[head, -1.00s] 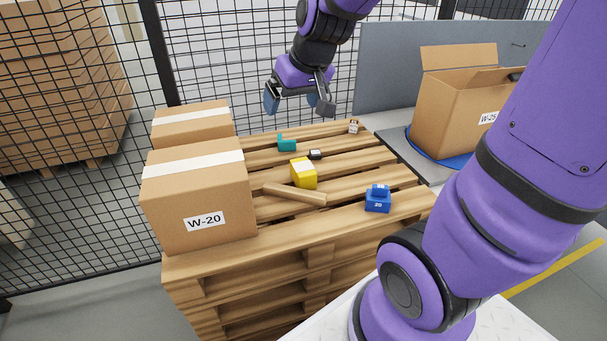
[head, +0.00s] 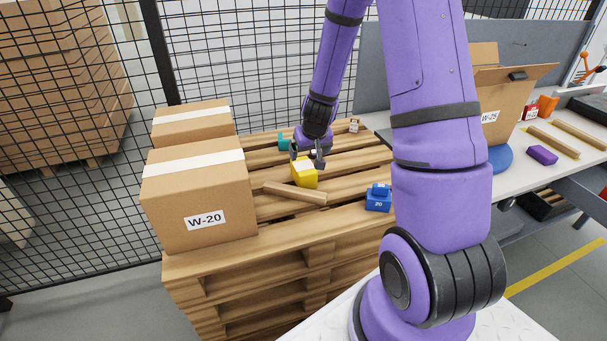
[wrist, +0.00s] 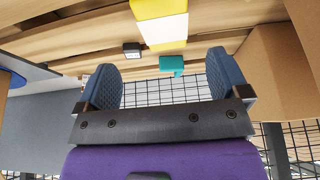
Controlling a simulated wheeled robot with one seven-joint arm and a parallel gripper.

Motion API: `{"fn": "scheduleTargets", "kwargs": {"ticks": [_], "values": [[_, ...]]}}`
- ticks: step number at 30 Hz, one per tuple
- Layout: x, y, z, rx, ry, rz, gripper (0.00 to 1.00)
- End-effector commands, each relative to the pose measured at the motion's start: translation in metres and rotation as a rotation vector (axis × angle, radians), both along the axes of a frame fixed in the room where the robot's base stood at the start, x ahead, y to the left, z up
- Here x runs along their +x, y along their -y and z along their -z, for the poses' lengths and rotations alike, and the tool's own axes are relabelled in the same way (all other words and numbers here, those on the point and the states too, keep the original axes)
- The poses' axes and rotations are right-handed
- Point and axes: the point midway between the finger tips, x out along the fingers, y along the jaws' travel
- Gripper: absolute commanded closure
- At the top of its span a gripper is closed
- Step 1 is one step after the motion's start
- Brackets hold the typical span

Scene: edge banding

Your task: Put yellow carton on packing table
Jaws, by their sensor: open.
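The yellow carton (head: 304,174) sits on the wooden pallet stack, and it also shows at the top of the wrist view (wrist: 160,22) with a pale label on it. My gripper (head: 307,160) is right at the carton's far upper side in the head view. In the wrist view its two blue-grey padded fingers (wrist: 163,80) are spread with nothing between them, and the carton lies beyond the fingertips. The packing table (head: 548,170) is at the right, partly hidden behind my arm.
The pallet (head: 300,228) also holds a wooden stick (head: 294,193), a blue block (head: 378,199), a teal piece (head: 283,142), a small box (head: 354,126) and the W-20 carton (head: 200,205). An open W-25 carton (head: 497,117) and a purple block (head: 541,155) are on the table. Wire fencing stands behind.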

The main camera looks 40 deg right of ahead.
Motion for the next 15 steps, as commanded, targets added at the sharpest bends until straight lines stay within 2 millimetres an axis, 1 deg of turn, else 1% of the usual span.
{"fn": "scheduleTargets", "kwargs": {"ticks": [10, 15], "values": [[0.014, 0.004, 0.038, 0.002, -0.004, 0.002, 0.06], [0.020, 0.005, 0.049, 0.001, -0.001, 0.001, 0.06]]}}
